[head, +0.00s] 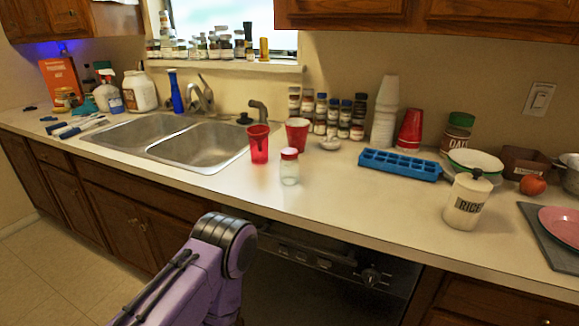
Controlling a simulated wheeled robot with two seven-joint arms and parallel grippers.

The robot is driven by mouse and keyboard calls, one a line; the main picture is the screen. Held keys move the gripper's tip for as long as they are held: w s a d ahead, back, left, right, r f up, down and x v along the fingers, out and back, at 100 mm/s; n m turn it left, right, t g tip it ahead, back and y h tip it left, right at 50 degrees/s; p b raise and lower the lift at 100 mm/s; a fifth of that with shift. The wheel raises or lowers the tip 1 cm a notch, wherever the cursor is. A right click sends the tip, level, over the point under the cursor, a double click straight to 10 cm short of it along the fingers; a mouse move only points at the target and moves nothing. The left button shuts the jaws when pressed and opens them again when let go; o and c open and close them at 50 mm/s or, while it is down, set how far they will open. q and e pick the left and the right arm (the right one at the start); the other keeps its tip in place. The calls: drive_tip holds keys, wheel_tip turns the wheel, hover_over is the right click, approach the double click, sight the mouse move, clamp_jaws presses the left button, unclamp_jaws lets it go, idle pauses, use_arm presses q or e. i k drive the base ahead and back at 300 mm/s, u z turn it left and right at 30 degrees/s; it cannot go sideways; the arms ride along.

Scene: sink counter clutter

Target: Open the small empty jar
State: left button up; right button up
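A small clear jar (289,173) with a red lid (289,154) stands upright on the counter (330,205), near its front edge. The lid sits on top of the jar, and the jar looks empty. A purple and black link of my own arm shows at the bottom, below the counter edge and in front of the dark appliance. No gripper fingers show in the head view, so neither gripper is in view.
A red cup (259,145) stands just left of the jar, and another red cup (297,133) stands behind it. A blue ice tray (399,165) and a white RICE canister (467,200) are to the right. The double sink (205,147) is to the left. The counter right of the jar is clear.

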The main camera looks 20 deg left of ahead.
sight(288, 169)
drive_tip(key=z, duration=2.55)
drive_tip(key=k, duration=1.1)
drive_tip(key=u, duration=2.55)
